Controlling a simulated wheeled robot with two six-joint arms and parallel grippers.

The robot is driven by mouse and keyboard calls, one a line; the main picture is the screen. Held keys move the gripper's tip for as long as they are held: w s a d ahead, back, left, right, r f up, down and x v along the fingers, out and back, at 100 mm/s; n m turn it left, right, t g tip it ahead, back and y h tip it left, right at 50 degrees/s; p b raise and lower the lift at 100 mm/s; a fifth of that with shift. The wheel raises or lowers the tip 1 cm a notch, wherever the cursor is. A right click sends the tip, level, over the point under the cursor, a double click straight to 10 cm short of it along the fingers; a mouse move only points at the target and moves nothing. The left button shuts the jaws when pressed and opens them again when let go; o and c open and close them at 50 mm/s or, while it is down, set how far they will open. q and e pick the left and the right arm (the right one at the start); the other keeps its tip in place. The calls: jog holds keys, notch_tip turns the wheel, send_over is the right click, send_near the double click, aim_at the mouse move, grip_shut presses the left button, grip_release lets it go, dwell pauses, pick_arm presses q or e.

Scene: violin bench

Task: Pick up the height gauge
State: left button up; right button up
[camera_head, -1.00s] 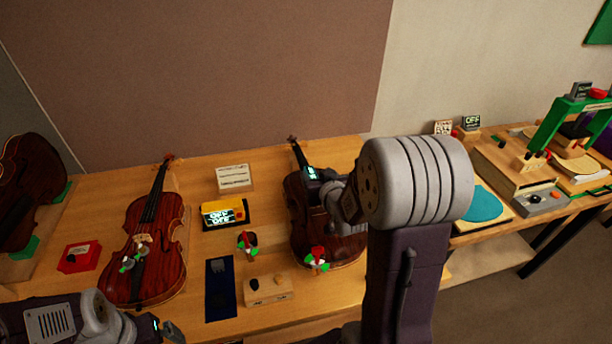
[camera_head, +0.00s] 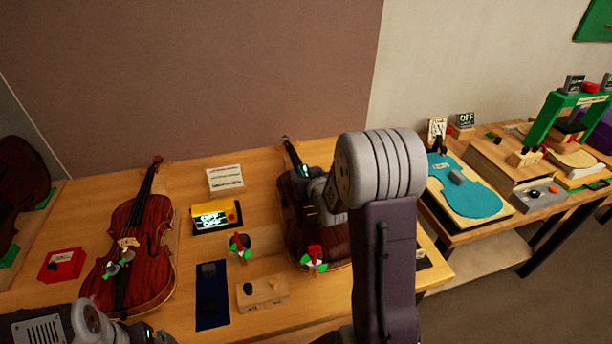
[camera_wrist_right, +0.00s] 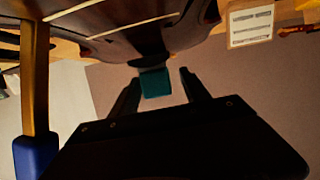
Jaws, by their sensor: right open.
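I cannot identify the height gauge for certain. A small dark grey piece (camera_head: 209,270) on the dark blue mat (camera_head: 212,312) may be it. My right gripper (camera_head: 303,172) is over the upper part of the middle violin (camera_head: 298,225); the wrist hides part of that violin. In the right wrist view my right gripper (camera_wrist_right: 160,84) is open. A teal block (camera_wrist_right: 155,83) shows between its fingers; I cannot tell whether they touch it. My left gripper (camera_head: 160,337) is at the lower left edge, its fingers too unclear to read.
Another violin (camera_head: 135,255) lies to the left, with a red box (camera_head: 61,265) beside it. A yellow display box (camera_head: 216,217), a wooden block with knobs (camera_head: 262,293) and a card (camera_head: 225,179) stand between the violins. A blue violin-shaped plate (camera_head: 465,188) is on the right table.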

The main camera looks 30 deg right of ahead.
aim_at(303, 169)
jog(key=x, duration=0.4)
jog(key=shift+d+r, duration=0.1)
jog(key=shift+r, duration=0.05)
grip_shut()
notch_tip(303, 169, up, 5)
jog(key=shift+f+p, duration=0.2)
jog(key=shift+p, duration=0.2)
jog(key=s+d+r+p, duration=0.2)
jog(key=s+d+r, duration=0.4)
jog(key=s+d, duration=0.2)
jog(key=shift+r+p, duration=0.3)
jog(key=shift+p, duration=0.1)
